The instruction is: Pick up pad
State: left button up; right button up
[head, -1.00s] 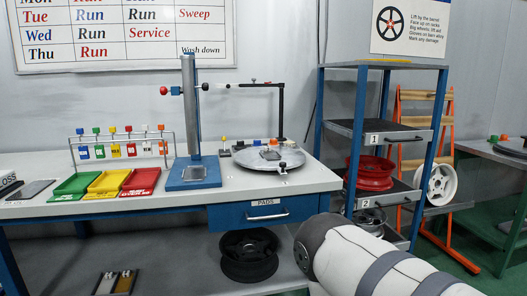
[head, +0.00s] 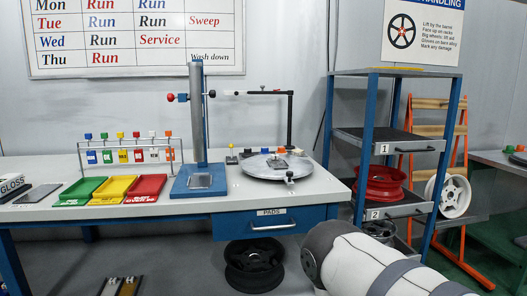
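No pad can be made out for certain. A blue drawer labelled PADS (head: 312,218) is set under the front of the workbench (head: 135,211), and it is shut. A round grey turntable plate (head: 258,173) on the bench carries a small dark piece with a red top (head: 279,157); I cannot tell whether this is a pad. A thick white and grey link of one of my arms crosses the lower right and hides part of the floor and shelf. Neither gripper is in view.
A blue column stand (head: 197,120) stands on the bench beside green (head: 80,190), yellow (head: 113,188) and red (head: 144,188) trays. A shelf rack (head: 395,74) with a red wheel (head: 379,183) stands right of the bench. A dark wheel (head: 254,266) lies beneath.

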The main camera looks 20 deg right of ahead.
aim_at(265, 150)
jog(key=i+l+u, duration=0.1)
jog(key=l, duration=0.4)
jog(key=i+l+u, duration=0.1)
jog(key=l, duration=0.35)
jog(key=i+l+u, duration=0.1)
jog(key=l, duration=0.4)
